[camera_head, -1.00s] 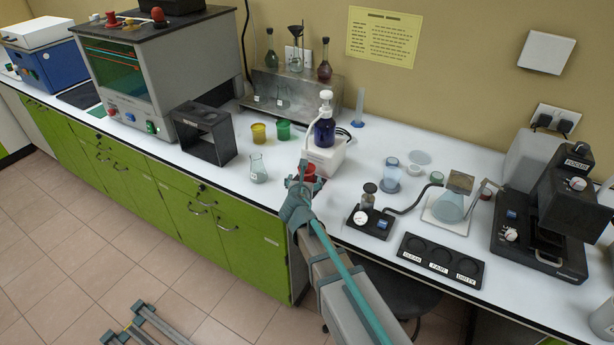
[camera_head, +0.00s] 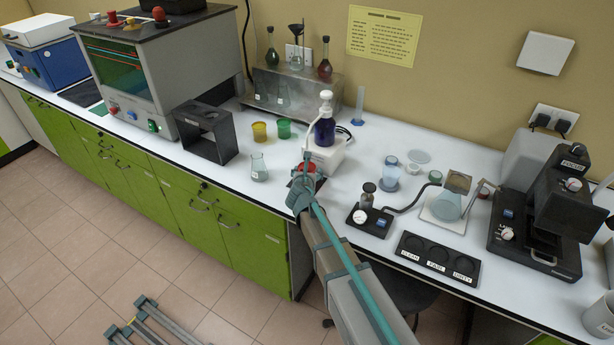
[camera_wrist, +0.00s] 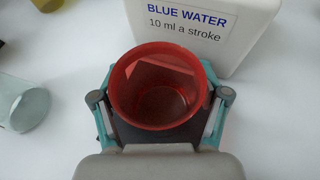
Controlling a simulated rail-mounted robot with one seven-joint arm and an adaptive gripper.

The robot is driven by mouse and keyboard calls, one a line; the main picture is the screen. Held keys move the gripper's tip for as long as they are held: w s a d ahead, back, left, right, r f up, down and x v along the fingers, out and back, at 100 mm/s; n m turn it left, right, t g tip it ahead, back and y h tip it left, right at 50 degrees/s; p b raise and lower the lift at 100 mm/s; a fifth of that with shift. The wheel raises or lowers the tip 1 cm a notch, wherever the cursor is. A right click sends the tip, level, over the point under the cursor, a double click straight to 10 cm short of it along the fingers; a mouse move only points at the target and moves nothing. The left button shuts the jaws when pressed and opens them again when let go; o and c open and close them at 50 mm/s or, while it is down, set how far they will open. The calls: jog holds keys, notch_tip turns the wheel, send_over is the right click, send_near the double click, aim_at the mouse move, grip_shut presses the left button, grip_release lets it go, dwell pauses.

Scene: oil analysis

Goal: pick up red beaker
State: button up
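The red beaker (camera_wrist: 160,88) stands upright between the two fingers of my gripper (camera_wrist: 160,97) in the wrist view, its open top facing the camera. The fingers are spread wide, one on each side of it; I cannot tell whether they touch its wall. In the head view the red beaker (camera_head: 306,168) shows at the front of the white dispenser box, partly hidden by my gripper (camera_head: 303,181). The beaker's base is hidden.
The white dispenser box (camera_wrist: 205,30), labelled BLUE WATER, is right behind the beaker. A clear beaker (camera_head: 259,168) stands to the left, with yellow (camera_head: 259,132) and green (camera_head: 284,129) cups behind. A gauge device (camera_head: 369,219) is to the right.

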jog(key=c, duration=1)
jog(key=shift+s+r, duration=0.15)
jog(key=shift+r, duration=0.05)
jog(key=shift+r+b, duration=0.15)
jog(key=shift+b, duration=0.2)
jog(key=shift+a+r+b, duration=0.1)
jog(key=shift+r+b, duration=0.3)
jog(key=shift+r, duration=2.65)
jog(key=s+a+b, duration=0.1)
jog(key=s+a, duration=0.1)
jog(key=s, duration=0.4)
jog(key=s+a+b, duration=0.2)
jog(key=s+a, duration=0.1)
jog(key=s, duration=0.2)
jog(key=s+a+b, duration=0.2)
jog(key=s+a, duration=0.1)
jog(key=s, duration=0.3)
jog(key=shift+s+a+r, duration=0.1)
jog(key=shift+s+a, duration=0.05)
jog(key=shift+s, duration=0.15)
jog(key=shift+s, duration=0.1)
